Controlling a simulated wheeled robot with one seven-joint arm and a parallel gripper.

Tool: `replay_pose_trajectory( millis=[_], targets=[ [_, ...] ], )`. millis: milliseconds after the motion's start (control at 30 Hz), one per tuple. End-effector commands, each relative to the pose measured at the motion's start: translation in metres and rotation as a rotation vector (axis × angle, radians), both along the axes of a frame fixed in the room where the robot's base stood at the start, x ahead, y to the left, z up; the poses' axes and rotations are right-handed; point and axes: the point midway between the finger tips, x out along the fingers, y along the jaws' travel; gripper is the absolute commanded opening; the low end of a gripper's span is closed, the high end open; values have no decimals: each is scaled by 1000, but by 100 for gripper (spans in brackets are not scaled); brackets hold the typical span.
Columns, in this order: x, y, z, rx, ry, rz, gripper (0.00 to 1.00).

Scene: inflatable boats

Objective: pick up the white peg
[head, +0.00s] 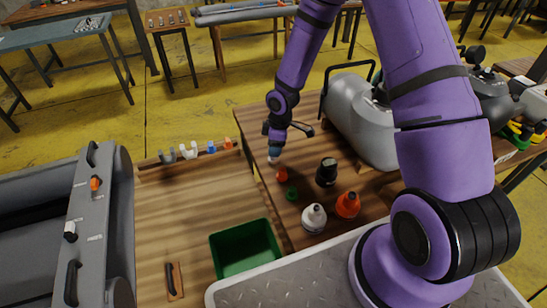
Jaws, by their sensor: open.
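A small pale piece (273,160) shows at the tip of my gripper (275,150), over the far left part of the brown table. It may be the white peg, but it is too small to tell. My gripper is open and points down, and its fingers are hard to make out against the dark wood. I cannot tell whether it touches the pale piece. Another white piece (190,151) stands on the narrow wooden strip to the left, between a grey piece (168,157) and a blue piece (211,147).
Small orange (282,174) and green (291,193) pieces lie near my gripper. Black (327,172), orange (347,205) and white (314,218) bottles stand closer. A green bin (245,250) is at front left. The left tabletop is mostly clear.

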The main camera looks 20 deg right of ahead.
Motion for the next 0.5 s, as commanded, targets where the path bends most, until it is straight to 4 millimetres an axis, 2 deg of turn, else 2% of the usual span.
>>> replay_pose_trajectory(
  millis=[200,333,500],
  targets=[
    [1,4,-31,-1,4,0,57],
    [1,5,-40,0,2,0,57],
    [2,5,-40,-1,1,0,57]
  ],
)
